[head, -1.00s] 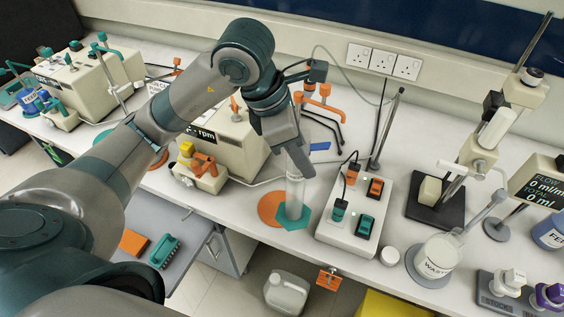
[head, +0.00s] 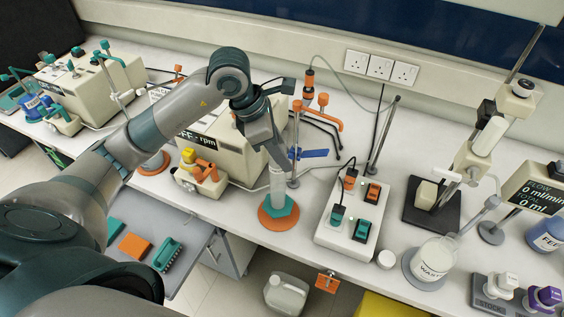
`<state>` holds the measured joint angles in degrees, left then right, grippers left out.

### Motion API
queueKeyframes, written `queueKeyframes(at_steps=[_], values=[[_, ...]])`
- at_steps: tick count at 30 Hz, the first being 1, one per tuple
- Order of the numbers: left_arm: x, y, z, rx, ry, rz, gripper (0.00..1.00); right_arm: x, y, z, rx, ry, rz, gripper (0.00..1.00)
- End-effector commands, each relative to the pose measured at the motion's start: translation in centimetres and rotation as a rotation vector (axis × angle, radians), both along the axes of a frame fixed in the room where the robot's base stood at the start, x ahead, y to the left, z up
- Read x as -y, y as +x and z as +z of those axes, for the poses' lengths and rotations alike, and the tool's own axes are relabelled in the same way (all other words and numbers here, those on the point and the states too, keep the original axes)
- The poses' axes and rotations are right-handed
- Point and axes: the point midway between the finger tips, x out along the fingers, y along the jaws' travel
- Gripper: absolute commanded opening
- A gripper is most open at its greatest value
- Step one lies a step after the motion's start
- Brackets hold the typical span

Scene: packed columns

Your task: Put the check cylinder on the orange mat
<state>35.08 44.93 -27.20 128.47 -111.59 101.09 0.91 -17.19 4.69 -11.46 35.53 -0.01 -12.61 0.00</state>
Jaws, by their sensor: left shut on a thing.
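The check cylinder (head: 278,190) is a clear upright tube with a teal hexagonal base. My left gripper (head: 276,165) is shut on its upper part. The orange mat (head: 268,222) is a round disc on the bench, and the teal base is over it in the picture, with orange showing around it. I cannot tell whether the base touches the mat or hangs slightly above it. My right gripper is not in view.
A switch box (head: 350,218) with orange and teal switches stands close to the right of the mat. A beige pump (head: 222,150) with a yellow-topped fitting is to the left. A thin stand with an orange clamp (head: 318,112) rises behind. The bench's front edge is near the mat.

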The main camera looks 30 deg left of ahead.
Motion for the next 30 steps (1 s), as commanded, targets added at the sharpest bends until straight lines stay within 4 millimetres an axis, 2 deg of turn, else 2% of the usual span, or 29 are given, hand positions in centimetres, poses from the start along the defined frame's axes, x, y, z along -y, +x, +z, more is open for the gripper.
queueKeyframes(at_steps=[12, 26, 27, 28, 30], values=[[0.0, -0.1, -3.5, -0.003, -0.001, 0.0, 0.0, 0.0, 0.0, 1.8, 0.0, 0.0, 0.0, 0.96], [0.0, 0.0, -4.2, -0.001, 0.0, 0.0, 0.0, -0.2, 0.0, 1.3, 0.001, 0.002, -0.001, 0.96], [0.0, -0.1, -4.0, -0.001, 0.0, 0.0, 0.41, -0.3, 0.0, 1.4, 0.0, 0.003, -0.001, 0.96], [0.0, -0.1, -4.0, -0.001, 0.0, 0.0, 0.48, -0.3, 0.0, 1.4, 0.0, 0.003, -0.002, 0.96], [0.0, -0.1, -4.0, -0.001, 0.0, 0.0, 0.5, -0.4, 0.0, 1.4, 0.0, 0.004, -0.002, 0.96]])
